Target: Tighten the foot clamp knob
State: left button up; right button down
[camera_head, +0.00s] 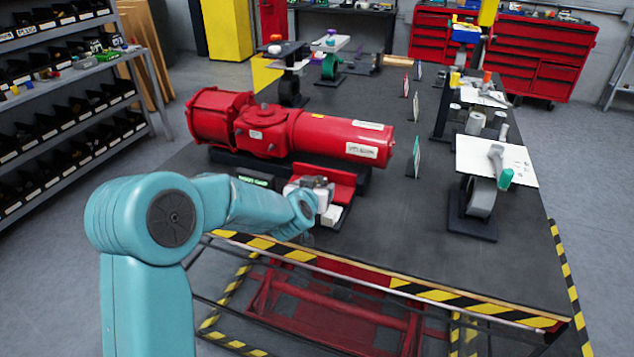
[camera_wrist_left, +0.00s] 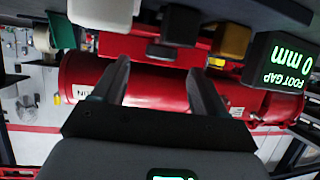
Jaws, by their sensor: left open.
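The red valve actuator (camera_head: 285,133) lies along the left side of the dark table. A small black display (camera_head: 257,180) stands at its front foot; in the left wrist view, where it is upside down, the display (camera_wrist_left: 285,68) reads FOOT GAP 0 mm. My left gripper reaches the front foot area in the head view, where its fingers are hard to separate from grey and white parts. In the left wrist view my left gripper (camera_wrist_left: 158,66) is open and empty, fingers apart before the red foot. I cannot tell which part is the foot clamp knob.
A white block (camera_wrist_left: 103,12) and a gold block (camera_wrist_left: 233,42) sit near the fingers. A white plate on a stand (camera_head: 497,160) is at the right. The table's front edge (camera_head: 390,284) has hazard stripes.

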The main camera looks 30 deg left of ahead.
aim_at(318, 183)
pick_arm(q)
jog(key=x, duration=0.4)
jog(key=shift+a, duration=0.1)
jog(key=c, duration=1.1)
jog(key=shift+o, duration=0.2)
jog(key=m+h+b, duration=0.1)
jog(key=b, duration=0.7)
jog(key=m+h+b, duration=0.1)
jog(key=h+b, duration=0.1)
jog(key=b, duration=0.6)
jog(key=a+f+m+h+b, duration=0.1)
jog(key=m+b, duration=0.1)
jog(key=b, duration=0.6)
jog(key=shift+w+t+h+b, duration=0.15)
jog(key=shift+t+h+b, duration=0.15)
jog(key=shift+t+h, duration=0.1)
jog(key=shift+m, duration=0.3)
jog(key=shift+a+r+m+h+b, duration=0.1)
jog(key=shift+r+m+h+b, duration=0.25)
jog(key=shift+h, duration=0.35)
jog(key=shift+m+h, duration=0.45)
jog(key=shift+h, duration=0.05)
